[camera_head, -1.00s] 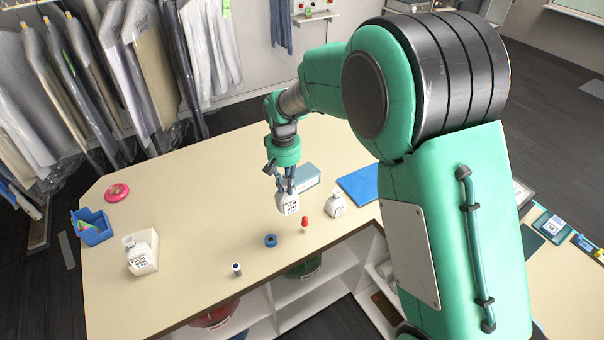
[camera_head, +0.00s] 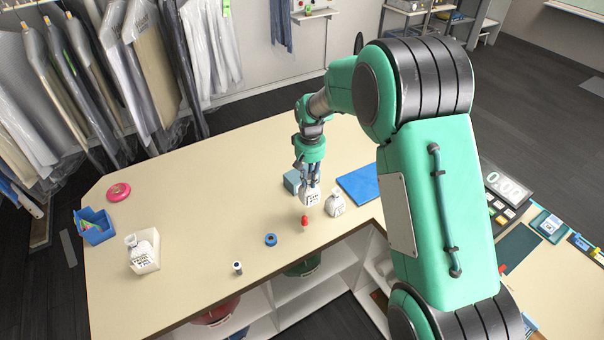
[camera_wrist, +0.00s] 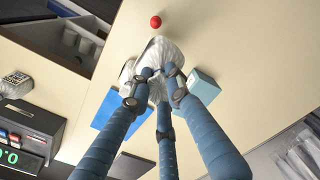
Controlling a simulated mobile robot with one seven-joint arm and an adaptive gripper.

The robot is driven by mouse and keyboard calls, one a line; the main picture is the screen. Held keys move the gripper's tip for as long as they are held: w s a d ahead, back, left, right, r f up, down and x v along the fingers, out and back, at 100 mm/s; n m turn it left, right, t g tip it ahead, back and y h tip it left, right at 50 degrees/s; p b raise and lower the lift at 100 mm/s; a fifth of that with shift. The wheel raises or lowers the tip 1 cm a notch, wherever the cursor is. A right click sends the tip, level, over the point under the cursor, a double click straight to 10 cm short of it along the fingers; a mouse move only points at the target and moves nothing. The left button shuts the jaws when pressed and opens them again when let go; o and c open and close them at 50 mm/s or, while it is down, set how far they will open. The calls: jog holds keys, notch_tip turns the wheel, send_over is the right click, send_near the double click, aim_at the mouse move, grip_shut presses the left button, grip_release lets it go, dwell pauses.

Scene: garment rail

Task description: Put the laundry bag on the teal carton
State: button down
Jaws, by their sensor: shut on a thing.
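A white laundry bag (camera_head: 310,198) with dark print hangs from my gripper (camera_head: 311,182), whose fingers are shut on its top. In the wrist view the fingers close around the white bag (camera_wrist: 160,56). The teal carton (camera_head: 291,183) stands on the counter, just left of and behind the held bag, partly hidden by my gripper.
A second white bag (camera_head: 335,205) stands right of the held one. A red-topped item (camera_head: 304,222), a blue ring (camera_head: 270,239) and a small bottle (camera_head: 238,268) stand in front. A blue mat (camera_head: 358,184) lies right. A tray (camera_head: 152,264) holds another bag. Left-centre counter is clear.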

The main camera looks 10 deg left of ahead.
jog(key=shift+w+a, duration=0.1)
dwell(0.3)
jog(key=w+a+p, duration=0.1)
jog(key=w+a, duration=0.2)
jog(key=w, duration=0.4)
jog(key=w+a+f+p, duration=0.1)
jog(key=w+a+p, duration=0.1)
jog(key=w+a, duration=0.2)
jog(key=shift+w+f, duration=0.3)
jog(key=shift+w, duration=1.25)
jog(key=shift+f, duration=0.1)
jog(key=shift+f+p, duration=0.7)
jog(key=shift+f, duration=0.9)
jog(key=shift+f, duration=0.2)
jog(key=c, duration=1.6)
grip_release()
jog(key=shift+c, duration=0.2)
jog(key=shift+r, duration=0.1)
